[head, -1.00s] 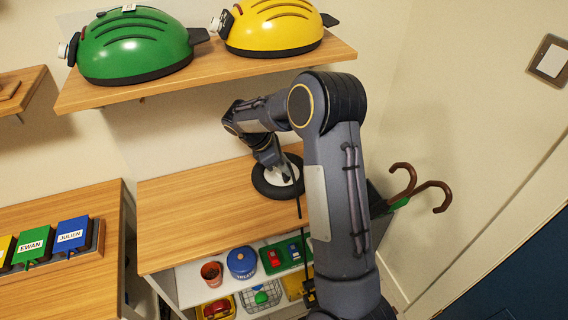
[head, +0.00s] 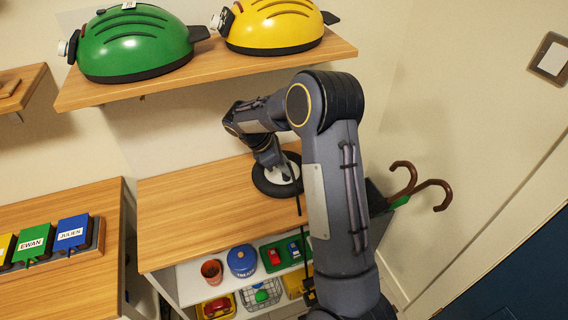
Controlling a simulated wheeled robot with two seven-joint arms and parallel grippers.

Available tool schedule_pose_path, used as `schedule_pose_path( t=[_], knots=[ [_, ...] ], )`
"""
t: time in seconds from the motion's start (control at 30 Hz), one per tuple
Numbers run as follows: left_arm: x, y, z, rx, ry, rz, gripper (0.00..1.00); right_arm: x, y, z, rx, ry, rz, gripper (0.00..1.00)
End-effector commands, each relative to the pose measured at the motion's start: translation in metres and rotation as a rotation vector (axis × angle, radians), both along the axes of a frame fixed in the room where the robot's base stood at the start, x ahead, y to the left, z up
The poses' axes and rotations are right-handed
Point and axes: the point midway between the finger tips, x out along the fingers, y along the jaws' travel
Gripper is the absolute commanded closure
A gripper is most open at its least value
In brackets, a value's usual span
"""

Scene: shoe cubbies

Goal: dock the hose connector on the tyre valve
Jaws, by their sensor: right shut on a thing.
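The tyre (head: 268,188), black with a pale hub (head: 287,174), lies flat on the wooden cabinet top (head: 190,215). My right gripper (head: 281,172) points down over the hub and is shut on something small. I cannot make out what it holds; it may be the hose connector. A thin dark line, maybe the hose, hangs from near the gripper past the front edge. The tyre valve is hidden or too small to see. My right arm covers the tyre's right side. My left gripper is out of view.
Umbrella handles (head: 430,187) stick up at the right. Below are a pot (head: 212,271), a blue tin (head: 242,261) and a green tray (head: 270,268). The cabinet top is bare left of the tyre.

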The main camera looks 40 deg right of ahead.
Motion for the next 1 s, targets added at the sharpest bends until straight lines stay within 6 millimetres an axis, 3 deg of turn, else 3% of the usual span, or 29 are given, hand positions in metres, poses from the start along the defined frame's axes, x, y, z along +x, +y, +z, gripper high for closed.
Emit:
schedule_pose_path(
  t=[0.23, 0.27, 0.33, 0.63, 1.0],
  knots=[
    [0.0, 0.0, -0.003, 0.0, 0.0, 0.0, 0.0, 0.0, 0.0, -0.006, -0.001, 0.0, 0.0, 1.0],
    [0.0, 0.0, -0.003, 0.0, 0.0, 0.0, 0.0, 0.0, 0.0, -0.006, 0.0, 0.0, 0.0, 0.74],
    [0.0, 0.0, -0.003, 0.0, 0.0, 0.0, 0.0, 0.0, 0.0, -0.005, 0.0, 0.0, 0.0, 0.67],
    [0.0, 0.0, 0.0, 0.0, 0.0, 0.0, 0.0, 0.0, 0.001, -0.003, 0.0, 0.0, 0.0, 0.67],
    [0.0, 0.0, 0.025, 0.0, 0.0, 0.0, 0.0, 0.008, 0.014, 0.023, -0.001, 0.0, 0.001, 0.67]
  ],
)
